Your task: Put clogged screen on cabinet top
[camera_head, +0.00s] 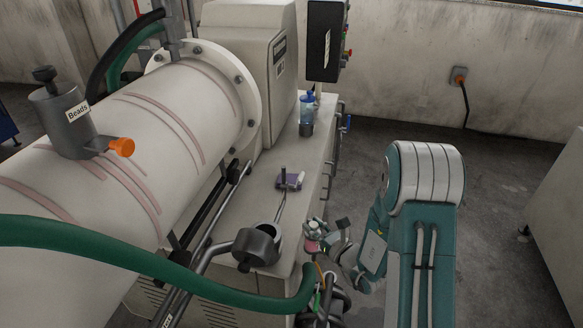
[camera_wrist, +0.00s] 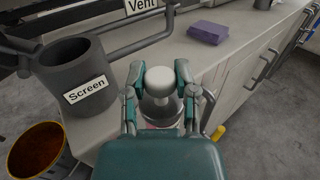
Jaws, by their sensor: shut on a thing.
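My gripper (camera_head: 324,236) is at the right front edge of the cabinet, low in the head view. In the wrist view my gripper (camera_wrist: 160,90) has its two fingers closed around a part with a pale round knob (camera_wrist: 161,81) and a greyish body below it. This held part looks like the clogged screen; its lower end is mostly hidden by my gripper. The cabinet top (camera_head: 231,208) is a pale flat surface left of my gripper, and it also shows in the wrist view (camera_wrist: 245,48). A grey cylinder labelled "Screen" (camera_wrist: 76,70) stands open to the left of the held part.
A purple sponge-like block (camera_head: 290,182) lies on the cabinet top, with a blue-topped bottle (camera_head: 307,104) behind it. A green hose (camera_head: 150,265) crosses in front. A bucket with orange-brown contents (camera_wrist: 38,150) is below left. Bare cabinet top surrounds the block.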

